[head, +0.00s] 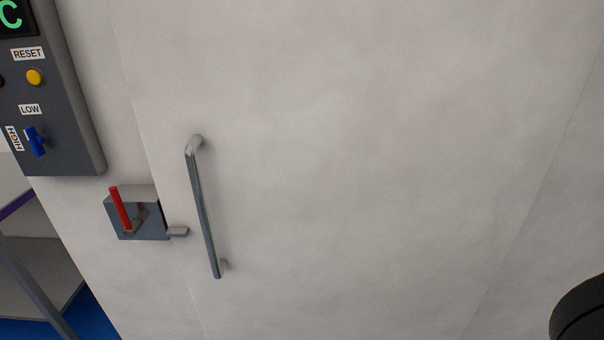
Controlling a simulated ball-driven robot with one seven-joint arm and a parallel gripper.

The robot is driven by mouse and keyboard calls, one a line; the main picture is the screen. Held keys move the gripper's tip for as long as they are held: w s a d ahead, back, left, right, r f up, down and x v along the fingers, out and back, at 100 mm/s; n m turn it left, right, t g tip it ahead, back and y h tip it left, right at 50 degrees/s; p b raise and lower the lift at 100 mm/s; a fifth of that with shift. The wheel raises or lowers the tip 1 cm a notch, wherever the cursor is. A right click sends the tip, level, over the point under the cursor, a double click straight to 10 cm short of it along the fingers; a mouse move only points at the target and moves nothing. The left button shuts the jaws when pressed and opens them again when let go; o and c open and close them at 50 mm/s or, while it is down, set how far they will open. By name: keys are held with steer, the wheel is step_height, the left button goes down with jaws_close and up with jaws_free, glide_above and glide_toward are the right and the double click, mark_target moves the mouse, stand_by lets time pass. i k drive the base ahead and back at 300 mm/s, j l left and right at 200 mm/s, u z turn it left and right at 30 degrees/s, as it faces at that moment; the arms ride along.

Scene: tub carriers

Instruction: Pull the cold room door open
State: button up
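The cold room door (380,150) is a pale grey panel that fills most of the head view. A thin seam runs down its left side, and it looks closed. A long grey bar handle (203,215) is fixed near its left edge, slightly tilted in the picture. Left of the handle, a grey latch box (151,220) with a red lever (120,208) sits on the wall. A short metal tongue (178,231) sticks out from the box toward the door, across the seam. My gripper is not in view.
A dark grey control box (60,120) hangs on the wall at upper left, with a yellow reset button (35,77) and a blue low/high switch (36,142). Grey shelving (35,270) stands at lower left over a blue floor (95,315). A dark rounded part shows at lower right.

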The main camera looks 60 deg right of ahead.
mark_target(320, 169)
steer(key=z, duration=1)
